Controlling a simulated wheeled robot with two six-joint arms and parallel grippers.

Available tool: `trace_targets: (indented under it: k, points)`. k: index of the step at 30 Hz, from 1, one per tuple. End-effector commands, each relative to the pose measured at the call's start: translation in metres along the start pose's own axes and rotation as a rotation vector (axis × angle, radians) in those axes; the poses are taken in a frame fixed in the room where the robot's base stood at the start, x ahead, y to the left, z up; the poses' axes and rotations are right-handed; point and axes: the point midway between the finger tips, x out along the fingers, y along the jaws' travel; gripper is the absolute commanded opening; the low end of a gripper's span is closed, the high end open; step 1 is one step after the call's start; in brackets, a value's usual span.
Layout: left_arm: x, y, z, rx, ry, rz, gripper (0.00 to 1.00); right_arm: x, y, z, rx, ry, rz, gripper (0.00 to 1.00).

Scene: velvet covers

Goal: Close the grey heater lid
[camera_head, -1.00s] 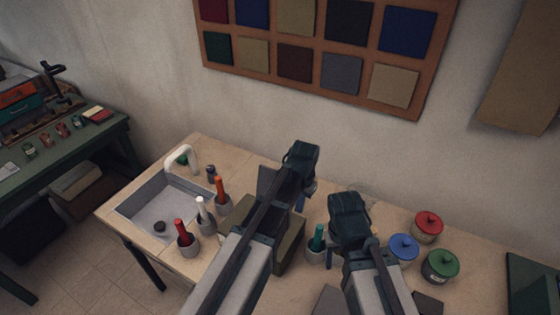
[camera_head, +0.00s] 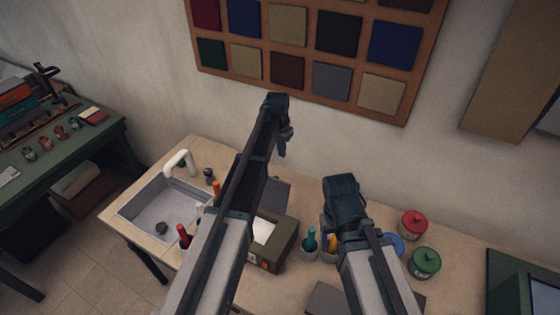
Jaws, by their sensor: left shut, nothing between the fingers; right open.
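The heater (camera_head: 284,246) is an olive box on the bench, partly hidden behind my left arm. A pale, bright surface shows in its top. The grey lid (camera_head: 279,190) shows as a grey panel at the heater's back side, standing open and partly covered by my arm. My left gripper (camera_head: 283,148) is shut and empty, raised above and beyond the lid, apart from it in the picture. My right gripper (camera_head: 328,228) is open, right of the heater near the tool cups. Its fingers are mostly hidden by its own body.
A teal-handled tool in a cup (camera_head: 311,245) stands just right of the heater. Red (camera_head: 413,225), blue (camera_head: 397,243) and green (camera_head: 426,262) lidded jars stand further right. A sink (camera_head: 160,207) and more tool cups are left. A dark grey flat item (camera_head: 325,299) lies in front.

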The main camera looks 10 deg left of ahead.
Motion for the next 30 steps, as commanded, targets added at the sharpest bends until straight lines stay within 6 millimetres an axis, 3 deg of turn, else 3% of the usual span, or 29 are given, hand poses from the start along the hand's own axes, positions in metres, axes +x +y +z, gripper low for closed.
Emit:
trace_targets:
  k: [8, 25, 30]
  points:
    - [0.026, 0.0, 0.001, 0.0, -0.001, 0.0, 0.0, 0.026, -0.002, -0.002, -0.008, 0.001, 0.001, 0.63]
    - [0.105, 0.0, 0.001, 0.0, -0.001, 0.0, 0.0, 0.103, -0.009, -0.007, -0.006, 0.004, 0.002, 0.63]
    - [0.086, 0.001, 0.03, -0.001, -0.001, 0.0, 0.0, 0.089, -0.008, -0.006, -0.005, 0.004, 0.001, 0.63]
